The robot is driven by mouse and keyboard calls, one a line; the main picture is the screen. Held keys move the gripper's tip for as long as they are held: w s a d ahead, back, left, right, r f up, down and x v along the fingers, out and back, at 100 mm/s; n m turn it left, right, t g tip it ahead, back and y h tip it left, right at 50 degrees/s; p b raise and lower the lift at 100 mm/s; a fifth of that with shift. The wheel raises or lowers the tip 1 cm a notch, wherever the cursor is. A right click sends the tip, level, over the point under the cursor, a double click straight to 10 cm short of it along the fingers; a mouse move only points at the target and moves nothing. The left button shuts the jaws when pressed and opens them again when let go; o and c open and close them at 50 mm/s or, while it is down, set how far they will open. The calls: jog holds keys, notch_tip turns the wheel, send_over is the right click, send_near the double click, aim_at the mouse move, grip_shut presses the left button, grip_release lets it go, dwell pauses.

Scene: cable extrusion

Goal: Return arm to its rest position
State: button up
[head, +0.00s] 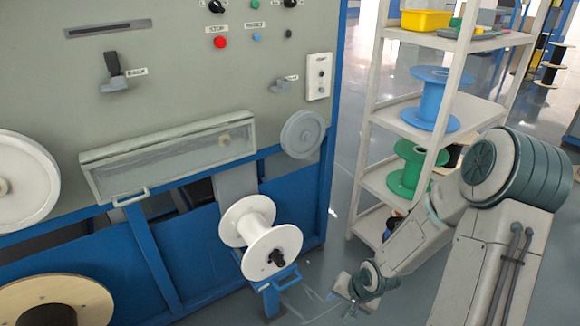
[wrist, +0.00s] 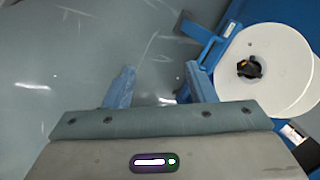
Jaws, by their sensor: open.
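My arm comes in from the right in the head view, bending down over the floor. My gripper (wrist: 158,86) is open and empty in the wrist view, its two bluish fingers apart with grey floor between them. In the head view the wrist end is low, to the right of the white spool, and the fingers are hard to make out. The white spool (head: 258,236) sits on a blue stand (head: 272,293) at the front of the machine. The spool also shows in the wrist view (wrist: 275,75), right of my gripper and apart from it.
The grey and blue machine (head: 200,60) fills the left, with a clear-covered trough (head: 170,155). A shelf rack (head: 372,100) stands behind my arm, holding a blue spool (head: 440,98), a green spool (head: 408,168) and a yellow bin (head: 426,20). Floor (wrist: 60,60) left of the gripper is clear.

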jog(key=s+r+n+h+p, duration=0.1)
jog(key=s+r+p, duration=0.3)
jog(key=r, duration=1)
jog(key=s+r+n+h+p, duration=0.1)
jog(key=s+r+p, duration=0.3)
jog(key=r, duration=1.1)
jog(key=s+d+r+n+p, duration=0.1)
jog(key=s+r+n+p, duration=0.2)
jog(key=r+p, duration=0.4)
notch_tip(320, 180, up, 8)
jog(key=shift+s+f+h+p, duration=0.2)
jog(key=shift+s+h+p, duration=0.2)
jog(key=shift+s, duration=0.5)
